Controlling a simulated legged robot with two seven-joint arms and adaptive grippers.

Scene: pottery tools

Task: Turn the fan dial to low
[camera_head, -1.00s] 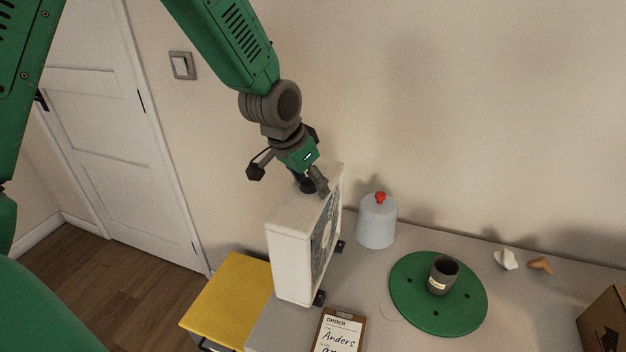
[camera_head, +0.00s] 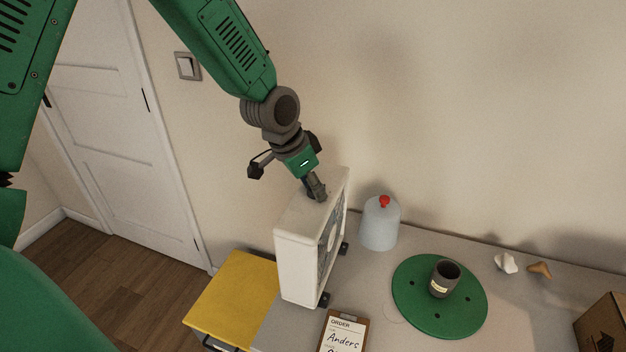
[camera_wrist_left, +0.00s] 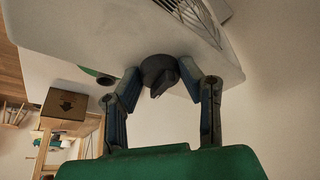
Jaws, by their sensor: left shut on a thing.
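The white box fan (camera_head: 297,255) stands upright at the left end of the grey table, its grille facing right. My left gripper (camera_head: 318,192) points down at the fan's top, near the far end. In the left wrist view, the dark dial (camera_wrist_left: 158,72) sits on the white fan top (camera_wrist_left: 75,35), between the two fingers of my left gripper (camera_wrist_left: 160,85), which are shut on it. A pointed tab shows on the dial. Its setting marks cannot be read. In the head view the gripper hides the dial. My right gripper is not in view.
A grey-blue dome with a red knob (camera_head: 380,225) stands right of the fan. Farther right are a green disc (camera_head: 415,310) bearing a dark cup (camera_head: 444,279), and a cardboard box (camera_head: 603,325). An order clipboard (camera_head: 343,335) lies in front.

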